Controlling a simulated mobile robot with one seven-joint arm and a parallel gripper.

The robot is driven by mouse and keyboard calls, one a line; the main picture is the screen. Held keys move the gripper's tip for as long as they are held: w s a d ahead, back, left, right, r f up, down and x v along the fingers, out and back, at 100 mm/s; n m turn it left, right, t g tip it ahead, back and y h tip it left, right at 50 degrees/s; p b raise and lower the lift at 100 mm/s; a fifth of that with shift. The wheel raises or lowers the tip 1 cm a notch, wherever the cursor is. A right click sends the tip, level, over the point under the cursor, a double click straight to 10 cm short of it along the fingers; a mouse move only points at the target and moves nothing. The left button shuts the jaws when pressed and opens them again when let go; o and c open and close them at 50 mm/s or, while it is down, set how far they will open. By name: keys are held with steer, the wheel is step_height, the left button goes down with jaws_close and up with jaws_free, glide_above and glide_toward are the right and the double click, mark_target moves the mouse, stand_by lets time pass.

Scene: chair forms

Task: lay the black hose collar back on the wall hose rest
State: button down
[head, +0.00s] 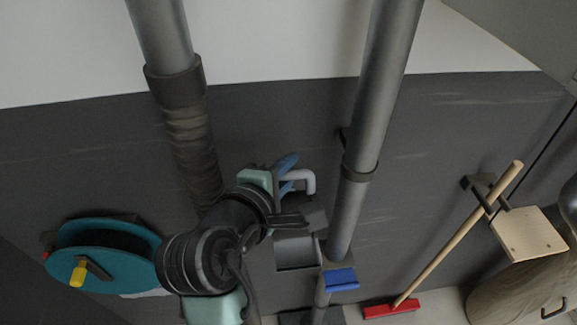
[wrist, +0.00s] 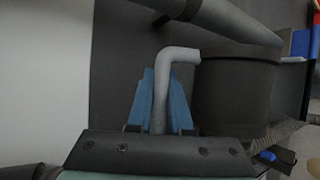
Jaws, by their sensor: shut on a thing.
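My gripper (wrist: 163,85) has blue fingers closed on a light grey bent handle (wrist: 181,55). The handle's far end meets a broad dark piece with a rounded rim, which looks like the black hose collar (wrist: 238,95). In the head view the blue fingers of my gripper (head: 288,166) and the grey handle (head: 308,180) show beside the dark collar (head: 312,214), partly behind my arm. A grey open box-like wall fitting (head: 297,252) lies just below the collar and may be the hose rest. I cannot tell whether they touch.
A thick grey pipe (head: 378,90) runs down the wall just right of my gripper, with a blue part (head: 341,279) low on it. A teal reel (head: 105,258) is at left. A broom with a red head (head: 392,308) leans at right. A ribbed hose (wrist: 285,135) shows.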

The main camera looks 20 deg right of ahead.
step_height(320, 180, down, 6)
steer(key=b, duration=0.5)
steer(key=shift+b, duration=0.4)
steer(key=shift+f+b, duration=0.55)
steer(key=shift+f, duration=1.05)
steer(key=c, duration=0.8)
jaws_free()
steer(key=shift+o, duration=0.2)
steer(key=b+v, duration=0.2)
steer(key=v, duration=1.1)
steer(key=shift+w, duration=0.1)
